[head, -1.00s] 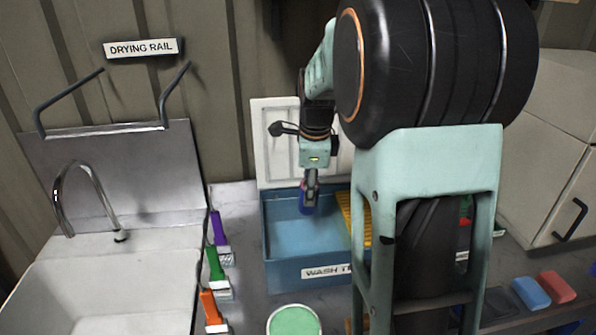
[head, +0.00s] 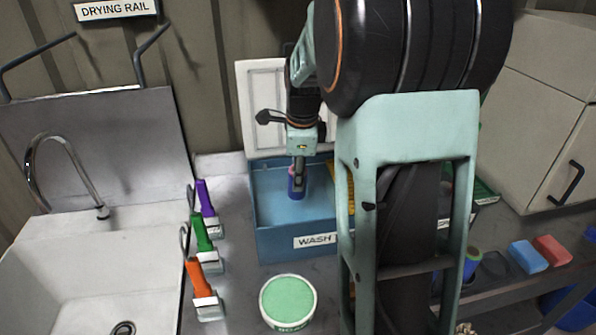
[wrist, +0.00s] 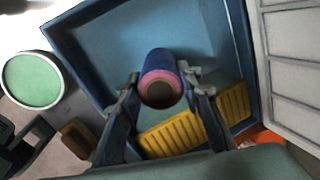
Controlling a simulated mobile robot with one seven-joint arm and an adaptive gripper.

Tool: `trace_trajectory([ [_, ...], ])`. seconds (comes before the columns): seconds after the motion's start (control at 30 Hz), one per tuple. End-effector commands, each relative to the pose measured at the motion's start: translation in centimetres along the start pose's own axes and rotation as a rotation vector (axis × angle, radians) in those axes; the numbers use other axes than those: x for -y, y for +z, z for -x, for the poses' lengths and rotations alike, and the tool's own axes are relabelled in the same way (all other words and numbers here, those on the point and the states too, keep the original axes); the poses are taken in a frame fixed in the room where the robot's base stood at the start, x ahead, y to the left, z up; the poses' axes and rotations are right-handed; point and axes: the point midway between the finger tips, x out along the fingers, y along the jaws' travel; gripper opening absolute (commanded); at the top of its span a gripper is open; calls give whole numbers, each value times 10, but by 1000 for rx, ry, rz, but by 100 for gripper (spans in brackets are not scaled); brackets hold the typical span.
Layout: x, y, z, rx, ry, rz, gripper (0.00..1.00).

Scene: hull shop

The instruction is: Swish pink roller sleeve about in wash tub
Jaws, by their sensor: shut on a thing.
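The roller sleeve (head: 296,185) is a short tube, mostly blue-purple with a pink band at its upper end. It hangs roughly upright inside the blue wash tub (head: 283,243). My gripper (head: 298,166) is shut on the sleeve's upper end from above. In the wrist view, the sleeve (wrist: 160,76) shows its pink end and dark hollow core between the fingers of my gripper (wrist: 160,95). The blue tub wall (wrist: 80,65) surrounds it. I cannot tell whether the sleeve touches the tub floor or how deep any liquid is.
A yellow ribbed grid (wrist: 185,122) lies along one side in the tub. A white lid (head: 262,95) stands behind. A green-topped round pot (head: 288,300) sits in front.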

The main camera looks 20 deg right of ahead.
Motion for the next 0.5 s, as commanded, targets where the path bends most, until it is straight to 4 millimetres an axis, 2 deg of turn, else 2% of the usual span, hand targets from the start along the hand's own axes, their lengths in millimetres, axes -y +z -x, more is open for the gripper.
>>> trace_trajectory([
  [0.03,-2,0,-9,0,1,0,10],
  [0.5,-14,-3,-55,-1,2,0,10],
])
